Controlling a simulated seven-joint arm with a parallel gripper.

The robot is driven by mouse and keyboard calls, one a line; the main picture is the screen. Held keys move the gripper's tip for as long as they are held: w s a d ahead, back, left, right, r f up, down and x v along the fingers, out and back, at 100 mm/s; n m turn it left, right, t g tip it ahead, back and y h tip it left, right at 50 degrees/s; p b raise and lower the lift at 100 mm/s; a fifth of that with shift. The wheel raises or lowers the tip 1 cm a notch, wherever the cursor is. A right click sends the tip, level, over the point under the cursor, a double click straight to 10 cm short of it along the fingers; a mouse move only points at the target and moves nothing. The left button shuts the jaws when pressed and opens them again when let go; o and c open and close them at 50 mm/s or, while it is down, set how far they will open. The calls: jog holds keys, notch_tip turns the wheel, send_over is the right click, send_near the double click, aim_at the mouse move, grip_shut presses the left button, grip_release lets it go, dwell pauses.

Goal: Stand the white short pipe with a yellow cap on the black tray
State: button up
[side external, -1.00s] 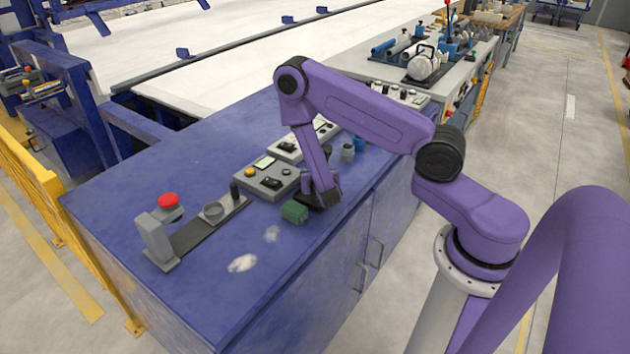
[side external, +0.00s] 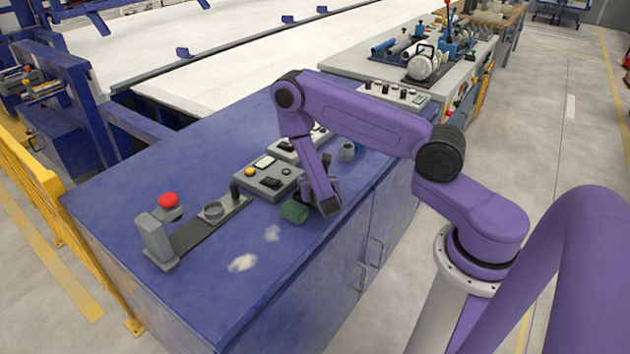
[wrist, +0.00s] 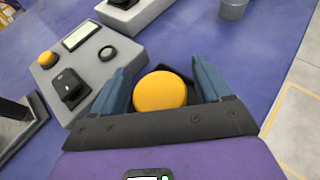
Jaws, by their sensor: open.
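The yellow cap (wrist: 160,92) of the short pipe shows from above in the wrist view, between the two blue fingers of my gripper (wrist: 165,88). Gaps show between cap and fingers. The white pipe body is hidden under the cap. A dark angular shape (wrist: 184,72) shows just behind the cap; I cannot tell whether it is the black tray. In the side view my gripper (side external: 333,186) is low over the blue bench, partly hidden by my arm, and the yellow-capped pipe is hidden there.
A grey cup (side external: 347,151) stands to the back right. A red-button fixture (side external: 168,201) is at left. The bench front (side external: 200,310) is clear.

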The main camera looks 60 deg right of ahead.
jog(key=shift+r, duration=0.1)
jog(key=shift+r, duration=0.1)
jog(key=v, duration=1.1)
jog(key=shift+s+a+r, duration=0.2)
jog(key=shift+s+a, duration=0.05)
jog(key=s+r+m+g+h, duration=0.2)
jog(key=s+r+m+g, duration=0.2)
jog(key=r+m, duration=0.5)
jog(key=s+a+r+m+g+y, duration=0.2)
jog(key=s+a+r+y, duration=0.2)
jog(key=s, duration=0.4)
jog(key=s+a+r+m+g+y, duration=0.3)
jog(key=s+a+r+y, duration=0.1)
jog(key=s+a+y, duration=0.3)
jog(key=s+y, duration=0.1)
jog(key=s, duration=0.1)
jog(key=shift+s+a+r, duration=0.2)
jog(key=shift+s+r, duration=0.15)
jog(key=shift+r, duration=0.05)
